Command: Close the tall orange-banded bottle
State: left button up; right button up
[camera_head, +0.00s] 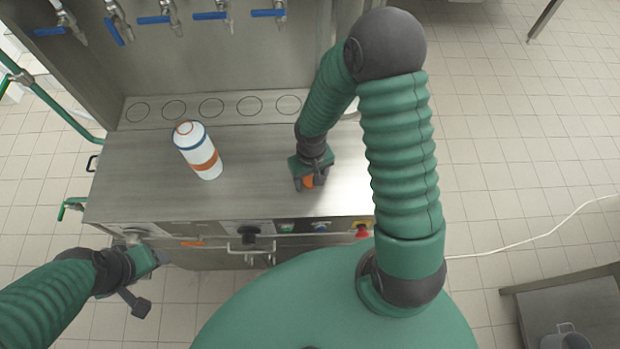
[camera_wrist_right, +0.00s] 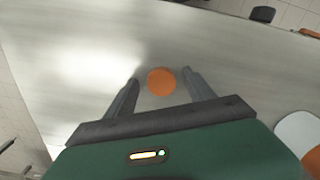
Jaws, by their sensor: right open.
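The tall bottle (camera_head: 203,160) is white with blue and orange bands and stands upright on the steel counter, left of my right gripper. Its top shows an orange-edged ring; whether it is open is too small to tell. Part of it shows at the right edge of the right wrist view (camera_wrist_right: 297,132). A round orange cap (camera_wrist_right: 161,81) lies on the counter; it shows in the head view (camera_head: 309,182) too. My right gripper (camera_wrist_right: 161,80) is open, with its fingers on either side of the cap. My left gripper (camera_head: 158,256) is by the counter's front left; its jaws are unclear.
Taps with blue handles (camera_head: 210,15) hang above a ledge with marked circles (camera_head: 211,107). The counter front has a red button (camera_head: 362,231), dark knob (camera_head: 249,234) and orange handle (camera_head: 193,243). The counter between bottle and right gripper is clear.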

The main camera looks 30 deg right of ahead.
aim_at(311, 180)
jog(key=shift+s+r, duration=0.1)
jog(key=shift+a, duration=0.1)
jog(key=shift+c, duration=1)
grip_shut()
jog(key=shift+r, duration=0.5)
notch_tip(311, 180, up, 3)
jog(key=shift+f, duration=0.15)
jog(key=w+a+b, duration=0.1)
jog(key=a, duration=0.3)
jog(key=w+a+b, duration=0.1)
jog(key=a+b, duration=0.1)
jog(key=a, duration=0.3)
jog(key=w+a+r+b, duration=0.1)
jog(key=a+b, duration=0.1)
jog(key=a, duration=0.3)
jog(key=shift+w, duration=0.2)
jog(key=shift+w+a+r, duration=0.15)
jog(key=shift+w+a, duration=0.05)
jog(key=shift+a, duration=0.6)
